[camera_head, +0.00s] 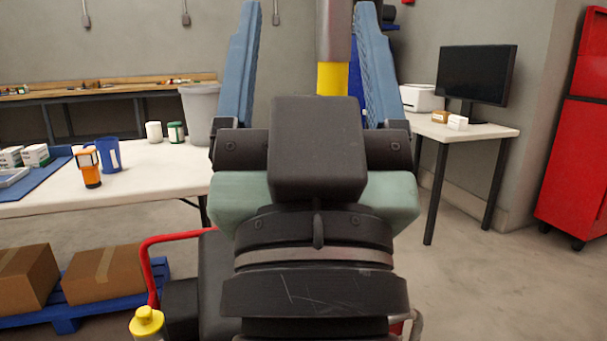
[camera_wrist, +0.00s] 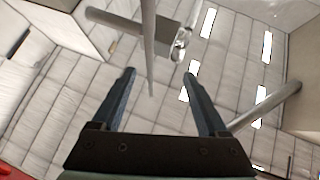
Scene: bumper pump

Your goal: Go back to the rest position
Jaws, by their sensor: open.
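My gripper (camera_head: 306,8) stands upright in the middle of the head view, its two blue fingers pointing up and spread wide apart. Nothing is between the fingers; a post with a yellow band (camera_head: 333,78) shows through the gap from behind. In the wrist view my gripper (camera_wrist: 160,73) is also open and empty, with the tiled ceiling (camera_wrist: 75,105), bright lamps and pipes beyond it. My wrist and arm hide the middle of the room in the head view.
A white table (camera_head: 150,180) at left bears an orange-black bottle (camera_head: 88,168), a blue cup (camera_head: 108,155) and small containers. A grey bin (camera_head: 200,112) stands behind. Cartons (camera_head: 103,274) lie low left. A monitor desk (camera_head: 470,132) and red cabinet (camera_head: 572,165) stand right; floor between is bare.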

